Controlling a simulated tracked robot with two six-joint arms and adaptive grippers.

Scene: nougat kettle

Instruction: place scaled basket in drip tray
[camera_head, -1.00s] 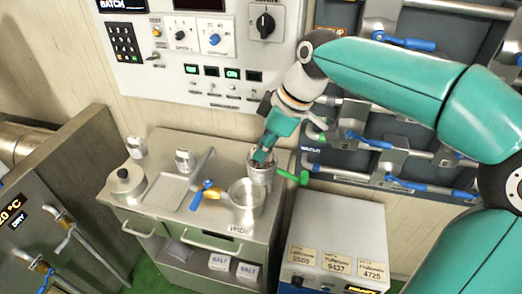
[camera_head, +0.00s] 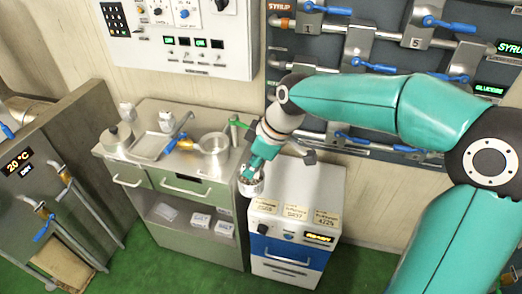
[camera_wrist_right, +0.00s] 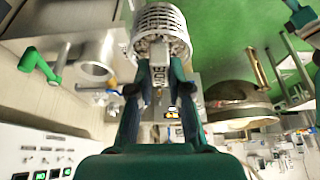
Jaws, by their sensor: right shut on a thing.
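My right gripper (camera_head: 256,163) is shut on the handle of a small round metal basket (camera_head: 250,188). The basket hangs in front of the gap between the steel cart and the white box, apart from both as far as I can tell. In the wrist view, the fingers (camera_wrist_right: 160,92) close on the basket's tagged handle, and the slotted basket (camera_wrist_right: 160,20) holds pale lumps. A shallow rectangular tray (camera_head: 149,146), which looks like the drip tray, lies on the cart's left half; nothing shows in it. My left gripper is out of view.
The steel cart (camera_head: 195,187) also carries a lidded pot (camera_head: 116,137), a round pan (camera_head: 214,147), a blue-handled tap (camera_head: 186,143) and a metal cylinder (camera_head: 235,130) with a green handle. The white box (camera_head: 322,188) stands at its right. Valved pipes line the back wall.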

